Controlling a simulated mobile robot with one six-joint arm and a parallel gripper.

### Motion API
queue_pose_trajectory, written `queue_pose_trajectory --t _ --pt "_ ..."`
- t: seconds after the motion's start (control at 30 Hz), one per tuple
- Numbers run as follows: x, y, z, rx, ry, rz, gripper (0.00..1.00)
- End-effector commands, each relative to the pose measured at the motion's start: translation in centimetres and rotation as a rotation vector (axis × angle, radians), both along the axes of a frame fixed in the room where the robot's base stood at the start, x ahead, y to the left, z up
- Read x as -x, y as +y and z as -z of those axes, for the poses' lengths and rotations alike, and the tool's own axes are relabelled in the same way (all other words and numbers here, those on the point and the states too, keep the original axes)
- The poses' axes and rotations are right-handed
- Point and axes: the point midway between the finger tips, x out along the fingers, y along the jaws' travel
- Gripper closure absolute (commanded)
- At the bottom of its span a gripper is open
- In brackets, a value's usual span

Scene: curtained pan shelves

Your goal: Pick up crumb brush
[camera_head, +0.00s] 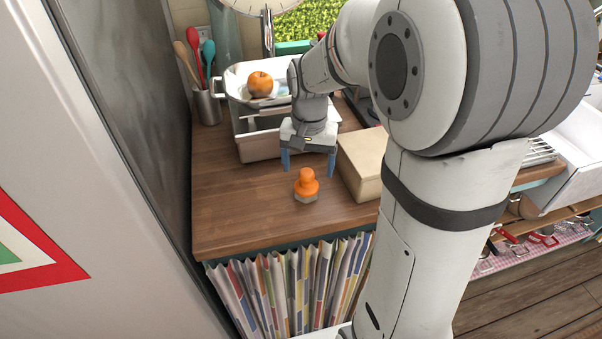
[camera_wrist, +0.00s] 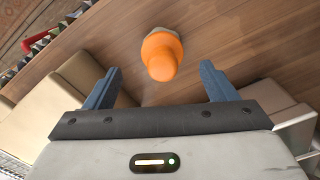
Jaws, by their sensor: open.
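The crumb brush (camera_head: 306,184) has an orange knobbed handle and a pale grey base. It stands upright on the wooden counter, in front of my gripper in the head view. My gripper (camera_head: 308,172) is open and empty, with its blue fingers pointing down above the counter. In the wrist view the brush (camera_wrist: 161,55) lies ahead of the gap between the open fingers (camera_wrist: 156,80), roughly centred and not touching them. Its base is mostly hidden under the handle there.
A tan box (camera_head: 361,160) stands just right of my gripper. A pale bin (camera_head: 256,147) is behind it, with a tray holding an orange fruit (camera_head: 260,84) above. A utensil cup (camera_head: 206,107) stands back left. The counter (camera_head: 235,205) left of the brush is clear.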

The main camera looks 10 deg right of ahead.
Motion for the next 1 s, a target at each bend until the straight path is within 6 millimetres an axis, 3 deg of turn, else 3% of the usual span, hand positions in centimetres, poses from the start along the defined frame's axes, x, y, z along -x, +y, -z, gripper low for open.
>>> queue_pose_trajectory --t 0.47,0.77,1.0 --pt "-0.2 0.2 6.1 0.0 0.002 -0.001 0.21" --pt "-0.2 0.1 6.5 0.0 -0.001 0.0 0.22" --pt "-0.3 0.1 6.5 0.0 -0.001 0.0 0.42"
